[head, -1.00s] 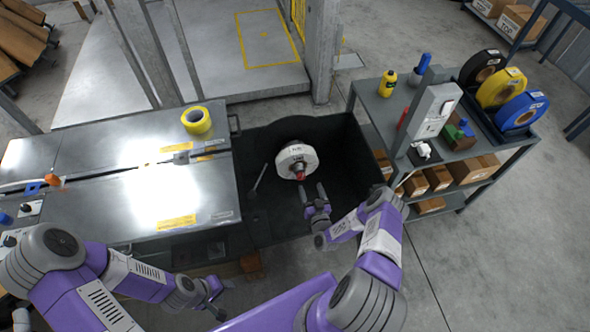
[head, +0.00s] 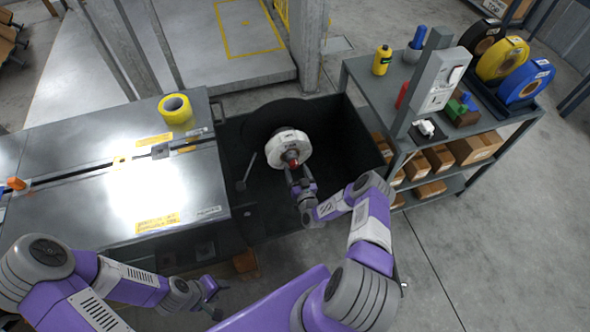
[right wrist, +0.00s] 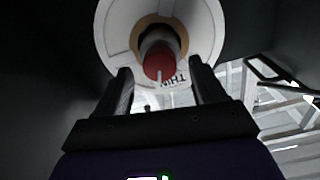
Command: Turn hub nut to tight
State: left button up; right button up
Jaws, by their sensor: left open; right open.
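The white round hub (head: 270,152) stands in the dark bin, with the red hub nut (head: 293,163) on its shaft facing me. In the right wrist view the red nut (right wrist: 159,66) shows a pale mark on its lower edge, and the white hub (right wrist: 117,30) lies behind it. My right gripper (head: 299,176) is open just in front of the nut. In the wrist view its two fingers (right wrist: 160,76) stand to the left and right of the nut, with gaps on both sides. My left gripper (head: 216,298) is open and empty, low in front of the metal bench.
The dark bin (head: 338,125) surrounds the hub, and a dark rod (head: 247,170) leans at its left. A metal bench (head: 95,170) with a yellow tape roll (head: 175,108) stands left. A grey shelf cart (head: 365,82) with bottles and tape reels stands right.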

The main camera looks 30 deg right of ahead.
jog(key=shift+x, duration=1.1)
jog(key=shift+c, duration=0.3)
jog(key=c, duration=1)
